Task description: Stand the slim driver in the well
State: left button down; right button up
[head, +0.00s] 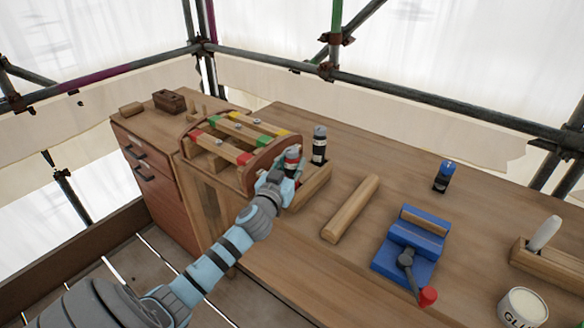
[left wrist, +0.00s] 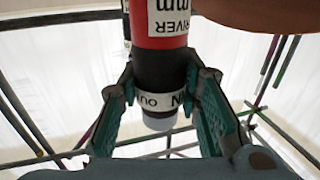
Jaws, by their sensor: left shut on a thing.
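My left gripper (head: 281,180) is shut on a red and black driver (head: 292,158), at the near corner of a wooden holder (head: 316,188) on the bench. In the left wrist view, the fingers (left wrist: 160,108) pinch the driver (left wrist: 160,68) at its dark part and white label band; the label reads "DRIVER". A grey-topped black driver (head: 319,146) stands upright in or behind the holder. I cannot tell whether the held driver is inside a well, as my gripper and the rack cover its lower part. My right gripper is not in view.
A wooden rack (head: 262,163) with coloured blocks stands left of the gripper. A wooden bar (head: 350,208), a blue vise (head: 405,255), a blue-capped bottle (head: 444,176) and a glue pot (head: 523,307) lie to the right. The bench behind the bar is clear.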

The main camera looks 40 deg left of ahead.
pick_arm(q)
jog(key=c, duration=1.2)
grip_release()
jog(key=shift+r, duration=0.1)
